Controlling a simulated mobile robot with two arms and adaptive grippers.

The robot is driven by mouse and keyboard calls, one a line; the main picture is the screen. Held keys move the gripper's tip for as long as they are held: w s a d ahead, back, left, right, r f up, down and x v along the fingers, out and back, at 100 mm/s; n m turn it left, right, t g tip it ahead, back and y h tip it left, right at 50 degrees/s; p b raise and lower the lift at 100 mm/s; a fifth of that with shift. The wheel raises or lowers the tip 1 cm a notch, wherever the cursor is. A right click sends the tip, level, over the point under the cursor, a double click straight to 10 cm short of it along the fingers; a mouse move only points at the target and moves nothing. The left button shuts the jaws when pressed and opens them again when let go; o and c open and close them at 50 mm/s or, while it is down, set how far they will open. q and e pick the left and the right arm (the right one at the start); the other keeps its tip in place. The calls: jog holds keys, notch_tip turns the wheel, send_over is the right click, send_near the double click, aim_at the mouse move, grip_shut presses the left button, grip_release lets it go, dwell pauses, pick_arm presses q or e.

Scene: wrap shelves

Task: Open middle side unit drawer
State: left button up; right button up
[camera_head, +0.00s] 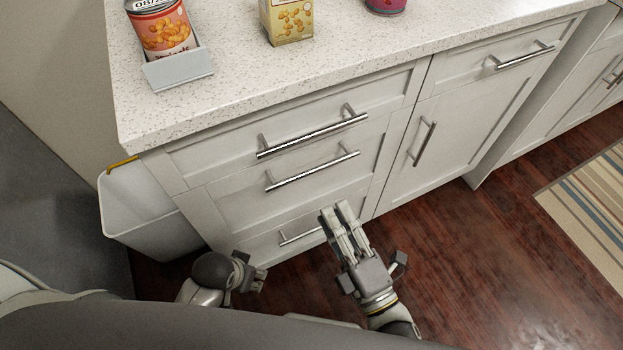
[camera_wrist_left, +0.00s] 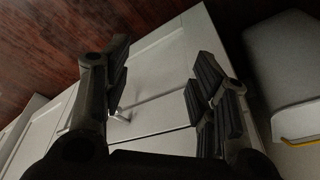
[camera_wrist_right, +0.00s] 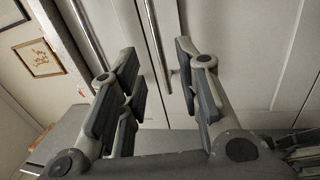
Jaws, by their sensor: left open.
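The middle drawer (camera_head: 300,190) is a white panel in the left unit and looks shut. Its silver bar handle (camera_head: 313,167) also shows in the right wrist view (camera_wrist_right: 154,40), running upward between the fingertips' directions. My right gripper (camera_head: 335,210) is below and right of this handle in the head view; its fingers (camera_wrist_right: 152,60) are apart with nothing held. Whether they touch the handle cannot be told. My left gripper (camera_head: 262,279) is low, near the bottom drawer; its fingers (camera_wrist_left: 160,70) are apart and empty, facing the cabinet front.
The top drawer handle (camera_head: 313,135) is just above, the bottom drawer handle (camera_head: 300,237) below. A white bin (camera_head: 150,215) stands left of the unit. A can in a holder (camera_head: 178,70) and a box (camera_head: 288,20) are on the counter.

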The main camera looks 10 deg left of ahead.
aim_at(311, 171)
jog(key=x, duration=1)
jog(key=shift+w+a+r, duration=0.25)
grip_shut()
